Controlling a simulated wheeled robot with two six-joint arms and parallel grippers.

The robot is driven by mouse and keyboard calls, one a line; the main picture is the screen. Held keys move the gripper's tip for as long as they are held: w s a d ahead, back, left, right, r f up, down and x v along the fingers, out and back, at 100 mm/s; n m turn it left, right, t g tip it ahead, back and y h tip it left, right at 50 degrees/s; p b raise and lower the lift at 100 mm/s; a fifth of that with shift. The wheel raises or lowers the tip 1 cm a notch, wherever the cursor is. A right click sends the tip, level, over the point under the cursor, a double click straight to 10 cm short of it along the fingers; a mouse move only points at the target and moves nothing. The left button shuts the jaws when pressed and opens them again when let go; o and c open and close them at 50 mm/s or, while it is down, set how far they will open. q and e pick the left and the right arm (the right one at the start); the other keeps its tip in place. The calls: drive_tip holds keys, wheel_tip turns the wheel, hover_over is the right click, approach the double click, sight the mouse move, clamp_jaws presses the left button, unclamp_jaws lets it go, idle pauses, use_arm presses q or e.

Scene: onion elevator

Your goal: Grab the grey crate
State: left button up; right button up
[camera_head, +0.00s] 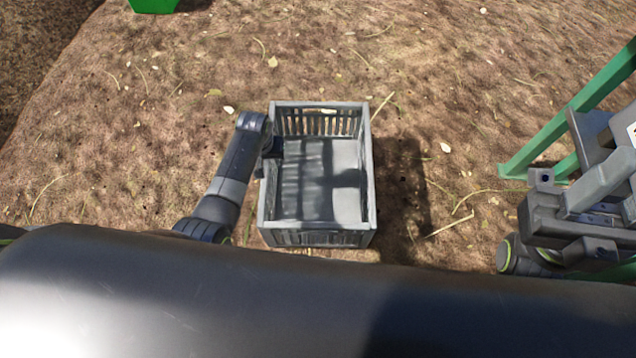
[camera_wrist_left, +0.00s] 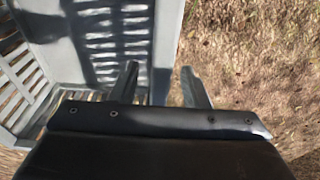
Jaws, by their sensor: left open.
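The grey crate (camera_head: 345,204) stands upright and empty on the ground in the middle of the head view, with slatted end walls and an open top. My left gripper (camera_head: 271,150) is at the crate's left side wall. In the left wrist view, the crate (camera_wrist_left: 171,30) fills the upper left. There my left gripper (camera_wrist_left: 162,88) is open, with one finger over the inside of the crate and the other on the outer side of its wall. Whether either finger touches the wall cannot be told.
A green frame (camera_head: 585,95) with grey machine parts stands at the right. A green object (camera_head: 153,5) shows at the top left edge. The brown ground around the crate is uneven, with scattered leaves and straw, and open beyond and left of it.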

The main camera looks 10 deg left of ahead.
use_arm(q)
clamp_jaws()
idle(0.3)
idle(1.1)
drive_tip(key=shift+w+r, duration=0.1)
